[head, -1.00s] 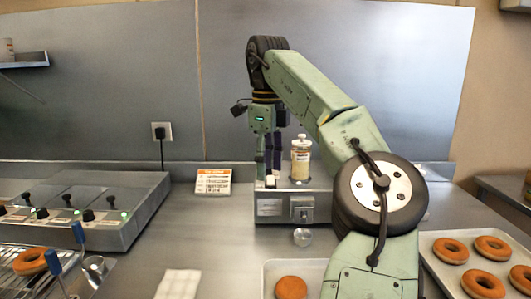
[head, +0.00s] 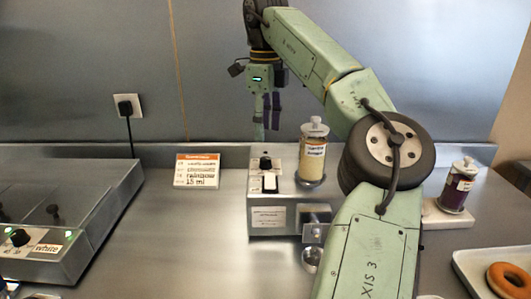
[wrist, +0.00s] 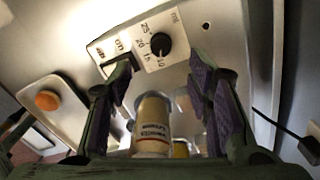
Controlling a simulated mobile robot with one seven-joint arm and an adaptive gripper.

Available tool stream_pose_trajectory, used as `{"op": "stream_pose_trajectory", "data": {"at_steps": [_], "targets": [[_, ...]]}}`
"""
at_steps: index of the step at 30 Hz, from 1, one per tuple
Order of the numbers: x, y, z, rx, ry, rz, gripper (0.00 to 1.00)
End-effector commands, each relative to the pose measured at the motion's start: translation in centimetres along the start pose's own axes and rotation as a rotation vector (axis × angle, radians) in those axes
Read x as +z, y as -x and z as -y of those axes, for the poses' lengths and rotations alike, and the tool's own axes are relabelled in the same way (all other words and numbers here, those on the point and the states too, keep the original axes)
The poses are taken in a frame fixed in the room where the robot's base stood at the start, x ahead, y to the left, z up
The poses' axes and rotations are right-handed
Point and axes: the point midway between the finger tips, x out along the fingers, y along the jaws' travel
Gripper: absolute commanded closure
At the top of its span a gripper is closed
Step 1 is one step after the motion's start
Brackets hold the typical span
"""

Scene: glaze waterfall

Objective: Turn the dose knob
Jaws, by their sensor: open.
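The dose knob (head: 265,162) is a small black knob on top of a grey metal dispenser box (head: 270,222). In the wrist view the knob (wrist: 160,46) sits beside printed marks from 10 to 25 ml; its exact setting is too small to tell. My gripper (head: 266,125) is open and empty, pointing down above and a little behind the knob, apart from it. In the wrist view my gripper (wrist: 160,70) has its two purple-padded fingers spread on either side of the knob's line. A card (head: 198,170) reads "rainbow 15 ml".
A jar with yellowish contents (head: 313,155) stands right of the knob on the box. A small metal cup (head: 311,259) sits below the spout. A purple jar (head: 458,186) stands right, beyond my arm.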

Motion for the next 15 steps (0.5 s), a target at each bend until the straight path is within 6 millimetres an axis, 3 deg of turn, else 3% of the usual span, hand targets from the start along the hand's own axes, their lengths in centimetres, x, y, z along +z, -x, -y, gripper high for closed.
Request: {"op": "stream_pose_trajectory", "data": {"at_steps": [6,15], "targets": [[-0.1,-4.5,0.0,0.006,0.001,0.002,0.54],[0.0,-7.8,0.0,0.002,0.0,0.001,0.54]]}}
